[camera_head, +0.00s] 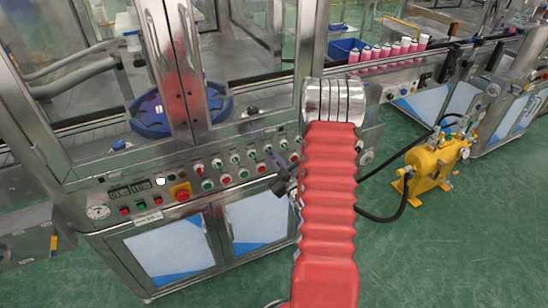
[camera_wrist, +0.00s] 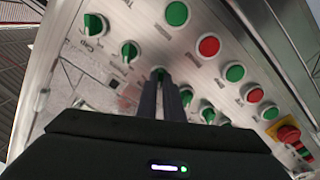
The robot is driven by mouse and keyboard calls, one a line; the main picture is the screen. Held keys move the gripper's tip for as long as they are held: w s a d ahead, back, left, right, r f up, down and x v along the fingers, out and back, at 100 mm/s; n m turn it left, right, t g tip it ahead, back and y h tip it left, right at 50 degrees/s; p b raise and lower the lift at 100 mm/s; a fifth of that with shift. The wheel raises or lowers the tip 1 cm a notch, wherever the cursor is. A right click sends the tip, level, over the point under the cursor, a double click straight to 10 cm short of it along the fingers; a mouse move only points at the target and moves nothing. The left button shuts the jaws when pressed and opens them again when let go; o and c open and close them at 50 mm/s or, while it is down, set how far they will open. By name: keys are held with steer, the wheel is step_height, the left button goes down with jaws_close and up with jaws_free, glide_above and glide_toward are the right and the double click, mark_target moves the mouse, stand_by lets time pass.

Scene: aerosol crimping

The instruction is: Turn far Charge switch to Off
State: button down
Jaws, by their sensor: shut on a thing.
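A green rotary switch (camera_wrist: 158,71) on the sloped metal control panel sits at the tips of my gripper (camera_wrist: 161,80) in the wrist view. The narrow black fingers are closed on its knob and hide most of it, so its angle cannot be told. Its label is not readable. Further green switches (camera_wrist: 186,96) stand on the other side. In the head view my gripper (camera_head: 270,153) reaches the right part of the panel, partly hidden by my red arm.
Green and red push buttons (camera_wrist: 208,46) run in a parallel row close by. A red emergency stop on a yellow plate (camera_head: 181,192) is at the panel's left. A yellow pump (camera_head: 436,160) with black hoses stands right of my arm. Pink cans (camera_head: 395,50) line the conveyor behind.

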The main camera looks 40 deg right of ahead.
steer(key=shift+f, duration=0.1)
steer(key=c, duration=1.9)
jaws_free()
steer(key=shift+s, duration=0.1)
steer(key=v, duration=1.3)
steer(key=shift+s+a, duration=0.2)
steer(key=shift+s, duration=0.05)
